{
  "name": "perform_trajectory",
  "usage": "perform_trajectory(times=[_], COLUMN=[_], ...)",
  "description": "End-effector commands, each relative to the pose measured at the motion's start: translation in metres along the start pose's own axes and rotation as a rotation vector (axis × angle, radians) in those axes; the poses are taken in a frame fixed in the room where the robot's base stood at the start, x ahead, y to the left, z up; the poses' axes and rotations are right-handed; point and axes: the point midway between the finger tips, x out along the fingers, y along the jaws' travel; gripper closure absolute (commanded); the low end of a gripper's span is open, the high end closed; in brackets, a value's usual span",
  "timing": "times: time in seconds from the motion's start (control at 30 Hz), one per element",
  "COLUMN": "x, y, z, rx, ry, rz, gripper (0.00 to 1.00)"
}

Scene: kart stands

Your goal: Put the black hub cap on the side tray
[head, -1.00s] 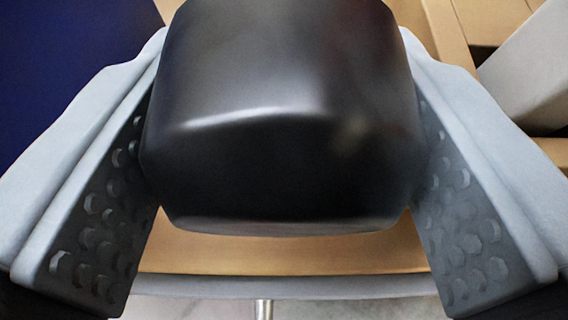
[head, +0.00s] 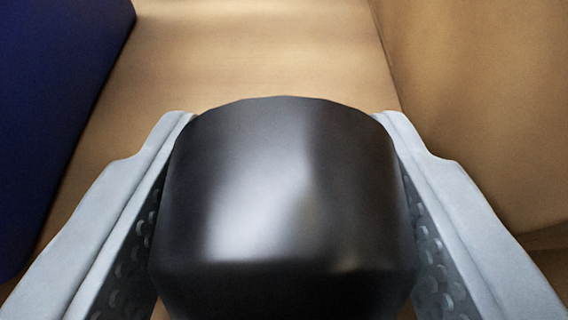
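The black hub cap (head: 285,200), a shiny rounded block, fills the lower middle of the head view. My gripper (head: 285,215) has one grey finger on each side of it, and the fingers press against its left and right sides. The gripper is shut on the hub cap. The underside of the hub cap is hidden. I cannot tell which surface is the side tray.
A tan wooden surface (head: 255,60) lies beyond the hub cap. A dark blue panel (head: 55,100) stands on the left. A brown wooden wall or panel (head: 480,110) rises on the right. The open strip is between them.

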Motion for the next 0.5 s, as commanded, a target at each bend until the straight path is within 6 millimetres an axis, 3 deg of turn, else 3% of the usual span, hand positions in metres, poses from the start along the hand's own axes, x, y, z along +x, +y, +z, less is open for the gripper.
perform_trajectory(times=[0.37, 0.5], x=[-0.001, -0.011], y=[0.0, 0.0], z=[-0.003, -0.003], rx=[0.0, 0.0], ry=[0.0, 0.001], rz=[0.0, 0.0], gripper=[0.44, 0.44])
